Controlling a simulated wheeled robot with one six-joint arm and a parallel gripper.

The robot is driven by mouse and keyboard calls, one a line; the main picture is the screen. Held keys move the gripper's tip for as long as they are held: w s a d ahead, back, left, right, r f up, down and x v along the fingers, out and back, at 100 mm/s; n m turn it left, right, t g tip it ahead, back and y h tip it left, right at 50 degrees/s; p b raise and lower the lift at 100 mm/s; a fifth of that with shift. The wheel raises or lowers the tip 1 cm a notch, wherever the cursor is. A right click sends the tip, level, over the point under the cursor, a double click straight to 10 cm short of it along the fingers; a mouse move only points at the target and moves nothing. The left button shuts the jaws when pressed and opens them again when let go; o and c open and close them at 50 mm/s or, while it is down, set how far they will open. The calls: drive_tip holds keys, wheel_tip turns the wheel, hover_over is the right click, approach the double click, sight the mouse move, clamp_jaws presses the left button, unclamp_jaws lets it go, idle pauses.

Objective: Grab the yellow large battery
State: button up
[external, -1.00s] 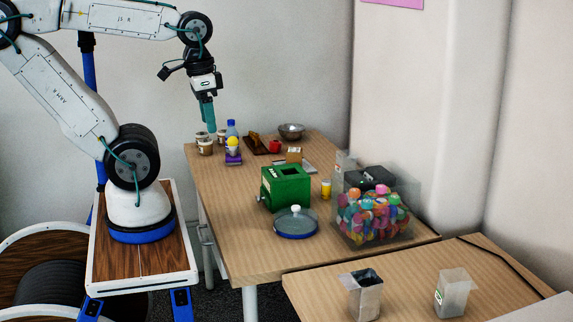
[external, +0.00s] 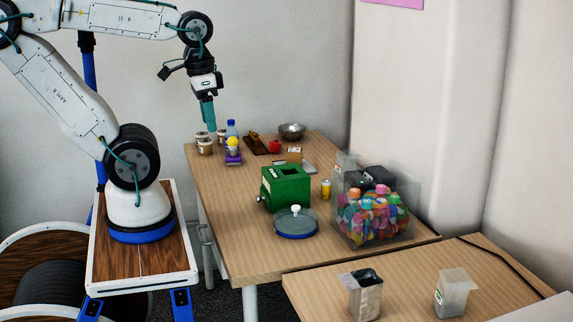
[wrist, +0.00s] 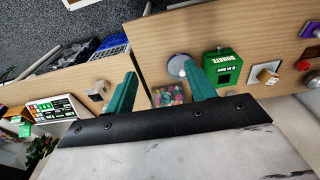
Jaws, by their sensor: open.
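A small yellow cylinder (external: 326,189), which looks like the yellow large battery, stands upright on the wooden table. It is just right of the green donation box (external: 271,188) and left of the clear bin. The green box also shows in the wrist view (wrist: 222,67), but I cannot make out the yellow cylinder there. My gripper (external: 209,115) hangs pointing down above the far left end of the table, well away from the cylinder. Its teal fingers are apart with nothing between them in the wrist view (wrist: 160,76).
A clear bin of colourful pieces (external: 374,219) stands right of the cylinder. A blue-rimmed round dish (external: 295,223) lies in front of the green box. A cardboard block (external: 294,155), a metal bowl (external: 291,131) and a bottle (external: 231,129) stand farther back. The table's left front is clear.

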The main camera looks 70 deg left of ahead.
drive_tip(key=w+a+n, duration=0.3)
drive_tip(key=w+n, duration=0.4)
drive_tip(key=w, duration=0.5)
drive_tip(key=n+g, duration=0.1)
drive_tip(key=n, duration=1.9)
hover_over(327, 180)
wheel_tip(327, 180, down, 25)
drive_tip(key=shift+d, duration=0.15)
wheel_tip(327, 180, down, 3)
drive_tip(key=shift+w+r, duration=0.1)
drive_tip(key=shift+r, duration=0.1)
drive_tip(key=shift+f, duration=2.8)
drive_tip(key=c, duration=1.1)
